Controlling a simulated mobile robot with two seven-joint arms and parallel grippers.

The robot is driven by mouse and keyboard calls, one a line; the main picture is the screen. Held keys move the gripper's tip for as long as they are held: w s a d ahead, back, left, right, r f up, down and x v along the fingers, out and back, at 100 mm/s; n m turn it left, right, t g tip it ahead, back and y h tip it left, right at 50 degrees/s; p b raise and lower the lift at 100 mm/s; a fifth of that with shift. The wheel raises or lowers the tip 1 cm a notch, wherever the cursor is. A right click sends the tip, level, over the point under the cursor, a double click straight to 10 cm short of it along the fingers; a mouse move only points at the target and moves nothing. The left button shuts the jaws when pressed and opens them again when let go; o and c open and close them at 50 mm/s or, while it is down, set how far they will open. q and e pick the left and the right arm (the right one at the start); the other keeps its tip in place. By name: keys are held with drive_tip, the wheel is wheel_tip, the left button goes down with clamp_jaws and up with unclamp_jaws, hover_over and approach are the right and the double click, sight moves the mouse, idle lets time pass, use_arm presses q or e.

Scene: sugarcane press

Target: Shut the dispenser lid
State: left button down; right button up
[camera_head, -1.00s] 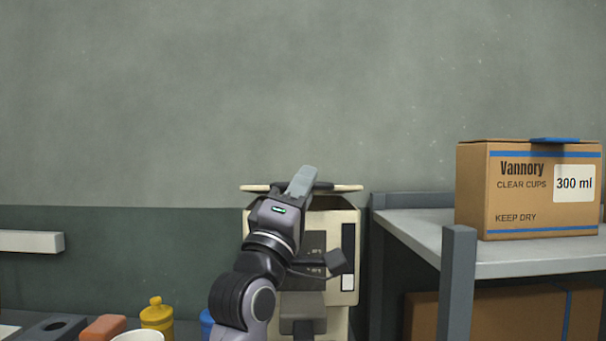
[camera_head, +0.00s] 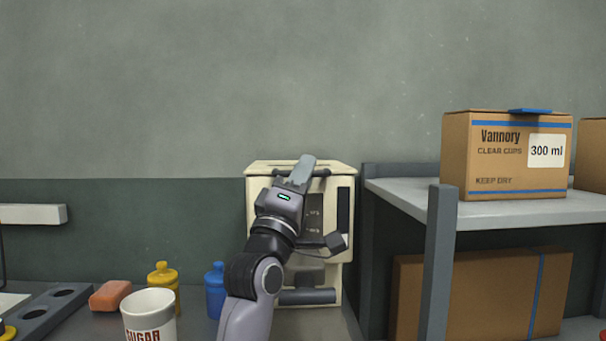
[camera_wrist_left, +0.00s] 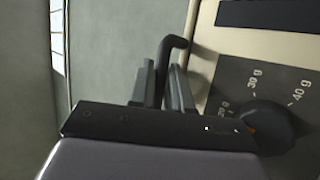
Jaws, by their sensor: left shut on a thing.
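The dispenser (camera_head: 258,215) is a cream box against the wall, with a dark front panel. Its cream lid (camera_head: 262,168) lies about flat across the top, with no clear gap seen along the front edge. A dark bar handle (camera_head: 322,173) runs along the lid's front. My left gripper (camera_head: 304,172) is at this handle, in front of the lid, and covers part of it. In the left wrist view the left gripper (camera_wrist_left: 165,83) is shut on the dark bent handle (camera_wrist_left: 172,52), beside the dispenser's front with its gram dial (camera_wrist_left: 268,125). My right gripper is out of view.
A sugar mug (camera_head: 149,312), a yellow bottle (camera_head: 163,280), a blue bottle (camera_head: 215,289) and an orange block (camera_head: 110,296) stand left of my arm. A grey shelf (camera_head: 405,192) with a cup carton (camera_head: 500,165) stands close on the right.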

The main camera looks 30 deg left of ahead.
use_arm(q)
drive_tip(key=shift+w+f, duration=0.1)
drive_tip(key=shift+f, duration=0.15)
drive_tip(key=c, duration=1.4)
unclamp_jaws()
drive_tip(key=shift+r+v, duration=0.25)
drive_tip(key=shift+v, duration=3.3)
